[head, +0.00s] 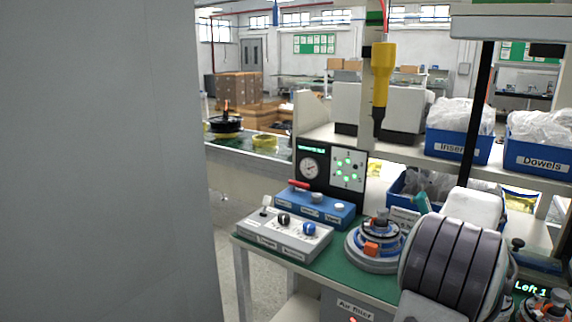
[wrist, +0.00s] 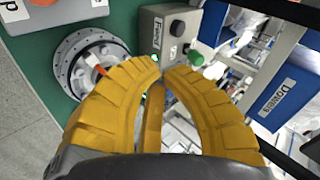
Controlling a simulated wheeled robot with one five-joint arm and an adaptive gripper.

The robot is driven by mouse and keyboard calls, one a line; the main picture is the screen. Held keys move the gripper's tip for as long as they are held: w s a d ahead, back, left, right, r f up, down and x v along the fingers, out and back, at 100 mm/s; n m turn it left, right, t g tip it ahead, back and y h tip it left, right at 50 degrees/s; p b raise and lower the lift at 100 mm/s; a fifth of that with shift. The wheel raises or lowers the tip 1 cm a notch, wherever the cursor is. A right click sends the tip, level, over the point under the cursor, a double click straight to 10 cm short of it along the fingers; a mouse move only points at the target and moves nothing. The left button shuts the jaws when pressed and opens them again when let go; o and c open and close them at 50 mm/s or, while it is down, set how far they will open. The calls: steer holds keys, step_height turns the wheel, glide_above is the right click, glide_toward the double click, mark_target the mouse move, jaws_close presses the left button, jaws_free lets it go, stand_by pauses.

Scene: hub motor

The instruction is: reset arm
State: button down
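My gripper (wrist: 162,72) shows in the wrist view with curved, ribbed yellow fingers. Their tips are together or nearly so, and nothing shows held between them. The fingers are over the bench near a round metal fixture (wrist: 75,60) with an orange part, at the left, and a grey box with a green button (wrist: 196,58), beyond the tips. In the head view the yellow fingers are not visible. My grey ribbed arm link (head: 455,265) fills the lower right and hides part of the bench.
In the head view, the green bench (head: 335,262) bears a grey control box (head: 283,233), a blue box (head: 318,207) and a round fixture (head: 374,246). A yellow tool (head: 381,75) hangs above. Blue bins (head: 460,146) stand on the shelf. A large grey surface (head: 100,160) blocks the left.

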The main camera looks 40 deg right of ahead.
steer(key=a+f+n+y, duration=0.1)
steer(key=a+f+n, duration=0.1)
steer(key=f+n, duration=0.1)
steer(key=s+a+f+n+y, duration=0.1)
steer(key=a+f+n+y, duration=0.1)
steer(key=a+f, duration=0.1)
steer(key=a+f+n+g+y, duration=0.1)
steer(key=a+f+n, duration=0.2)
steer(key=shift+s+a+f+n+y, duration=0.1)
steer(key=shift+s+f+n+y, duration=0.2)
steer(key=shift+s+f, duration=0.1)
steer(key=w+a+r+n+y+p, duration=0.15)
steer(key=a+n, duration=0.45)
steer(key=a, duration=1)
steer(key=w+a+n+y+p, duration=0.25)
steer(key=a+n, duration=0.25)
steer(key=a, duration=1.2)
steer(key=w+a+r+n+t+p, duration=0.1)
steer(key=w+a+r+n, duration=0.1)
steer(key=a+r+n, duration=0.2)
steer(key=w+a+r+n+t+p, duration=0.1)
steer(key=a+r+n, duration=0.3)
steer(key=a, duration=0.7)
steer(key=shift+w+r+n+p, duration=0.25)
steer(key=shift+w+n+p, duration=0.1)
steer(key=shift+n+p, duration=0.35)
